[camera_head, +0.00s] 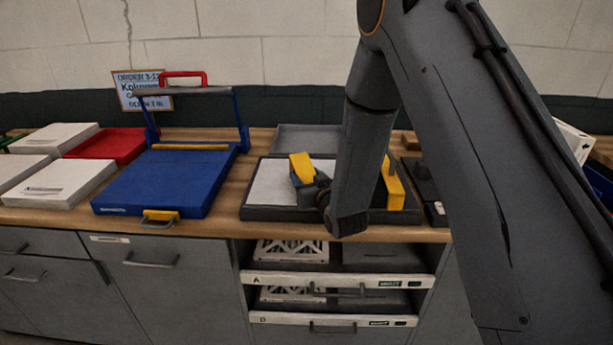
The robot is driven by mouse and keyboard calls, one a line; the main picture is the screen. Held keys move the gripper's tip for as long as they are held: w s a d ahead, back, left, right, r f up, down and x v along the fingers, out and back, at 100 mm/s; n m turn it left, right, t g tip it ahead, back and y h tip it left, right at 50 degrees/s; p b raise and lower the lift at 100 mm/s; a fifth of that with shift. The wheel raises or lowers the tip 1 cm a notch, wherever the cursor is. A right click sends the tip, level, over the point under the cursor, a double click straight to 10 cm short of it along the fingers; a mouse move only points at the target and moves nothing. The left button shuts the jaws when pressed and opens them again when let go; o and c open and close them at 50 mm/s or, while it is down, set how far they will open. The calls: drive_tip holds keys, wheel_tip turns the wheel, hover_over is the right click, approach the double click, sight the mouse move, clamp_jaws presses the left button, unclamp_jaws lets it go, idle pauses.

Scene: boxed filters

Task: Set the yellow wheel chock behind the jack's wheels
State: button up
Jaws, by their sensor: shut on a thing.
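My gripper (310,186) is low over the dark-rimmed tray (262,214) on the counter, at the end of my grey arm. A yellow block (301,163) shows at its jaws, and they are shut on it. I take it to be the wheel chock, but its full shape and any contact with the tray are hidden. A second yellow piece (393,187) stands at the right of the tray, partly behind my arm. I cannot make out a jack or its wheels.
A blue case-like unit (160,180) with an upright frame and red handle (183,80) stands left of the tray. White boxes (62,184) and a red box (108,145) are further left. My arm hides the right of the counter. Shelves with white fronts (340,281) sit below.

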drive_tip(key=o, duration=0.8)
drive_tip(key=shift+f, duration=0.2)
drive_tip(key=o, duration=0.5)
drive_tip(key=shift+c, duration=0.2)
drive_tip(key=shift+r, duration=0.1)
